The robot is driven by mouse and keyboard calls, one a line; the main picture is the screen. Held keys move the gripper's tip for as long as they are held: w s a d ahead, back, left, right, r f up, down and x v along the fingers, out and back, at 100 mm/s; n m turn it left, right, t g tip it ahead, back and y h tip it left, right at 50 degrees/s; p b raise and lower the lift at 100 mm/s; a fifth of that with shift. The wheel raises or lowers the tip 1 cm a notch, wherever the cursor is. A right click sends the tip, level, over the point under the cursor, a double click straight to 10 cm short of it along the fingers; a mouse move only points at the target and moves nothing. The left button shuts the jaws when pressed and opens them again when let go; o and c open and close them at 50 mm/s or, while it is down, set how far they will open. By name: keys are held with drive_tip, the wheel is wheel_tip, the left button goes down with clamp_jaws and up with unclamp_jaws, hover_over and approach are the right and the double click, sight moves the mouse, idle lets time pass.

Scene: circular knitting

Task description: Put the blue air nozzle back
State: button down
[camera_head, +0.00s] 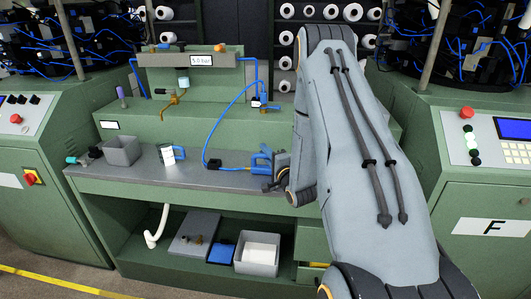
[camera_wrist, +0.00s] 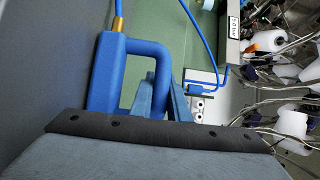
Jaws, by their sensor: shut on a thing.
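The blue air nozzle (camera_head: 262,153) is above the right part of the grey bench top, at the tip of my arm. My gripper (camera_head: 274,170) is shut on it, partly hidden by my own arm. In the wrist view the blue nozzle (camera_wrist: 106,72) shows a thick body, a loop-shaped handle and a brass fitting at its upper end. My fingers (camera_wrist: 162,98) are at the handle; their exact contact is hidden. A blue hose (camera_head: 233,168) lies on the bench and rises to a small blue fitting (camera_head: 262,103) on the green back panel.
Bins stand on the lower shelf. Green machines flank the bench. Yarn cones (camera_wrist: 293,124) show at right in the wrist view.

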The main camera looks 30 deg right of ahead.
drive_tip(key=shift+f, duration=0.15)
drive_tip(key=c, duration=1.7)
unclamp_jaws()
